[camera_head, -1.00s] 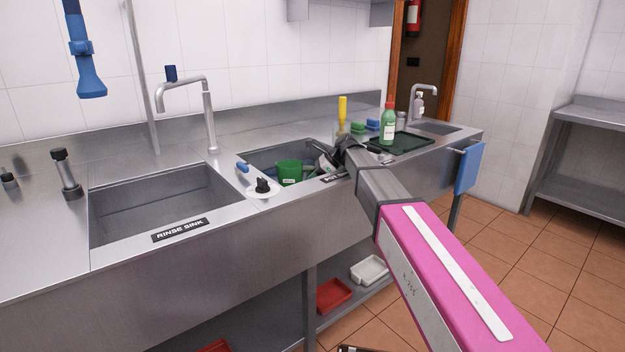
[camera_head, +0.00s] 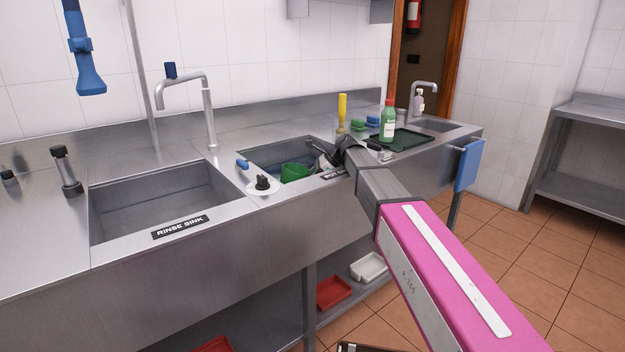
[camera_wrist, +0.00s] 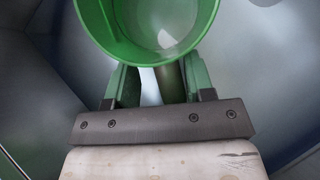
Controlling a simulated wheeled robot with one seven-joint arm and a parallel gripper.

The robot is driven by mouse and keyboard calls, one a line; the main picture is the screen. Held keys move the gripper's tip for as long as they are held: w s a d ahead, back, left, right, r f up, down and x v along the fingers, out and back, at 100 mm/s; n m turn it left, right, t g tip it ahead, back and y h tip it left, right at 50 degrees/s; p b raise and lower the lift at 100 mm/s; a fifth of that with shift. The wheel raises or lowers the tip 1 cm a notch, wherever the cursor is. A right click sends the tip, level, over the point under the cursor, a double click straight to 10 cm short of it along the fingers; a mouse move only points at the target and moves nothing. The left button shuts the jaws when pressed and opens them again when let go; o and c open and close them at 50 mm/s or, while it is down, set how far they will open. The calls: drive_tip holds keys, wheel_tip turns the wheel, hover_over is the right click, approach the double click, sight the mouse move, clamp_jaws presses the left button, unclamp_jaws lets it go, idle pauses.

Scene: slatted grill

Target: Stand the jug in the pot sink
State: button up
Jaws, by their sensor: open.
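The green jug (camera_head: 296,172) is down inside the pot sink (camera_head: 252,158), its lower part hidden by the sink's front edge. In the wrist view the jug's round open rim (camera_wrist: 97,45) fills the top middle. My gripper (camera_head: 322,156) reaches into the right side of the sink, beside the jug. In the wrist view my gripper (camera_wrist: 160,78) is open, with one finger on each side of the jug's dark green handle (camera_wrist: 170,82). I cannot tell whether the fingers touch the handle, or whether the jug's base rests flat on the sink floor.
A white plate with a black knob (camera_head: 262,187) and a blue-handled item (camera_head: 242,164) lie at the sink's left edge. The rinse sink (camera_head: 165,195) is empty to the left. A green bottle (camera_head: 388,125) and dark tray (camera_head: 412,140) stand to the right.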

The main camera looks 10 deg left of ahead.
drive_tip(key=shift+r, duration=0.5)
drive_tip(key=v, duration=1.2)
drive_tip(key=shift+r, duration=0.1)
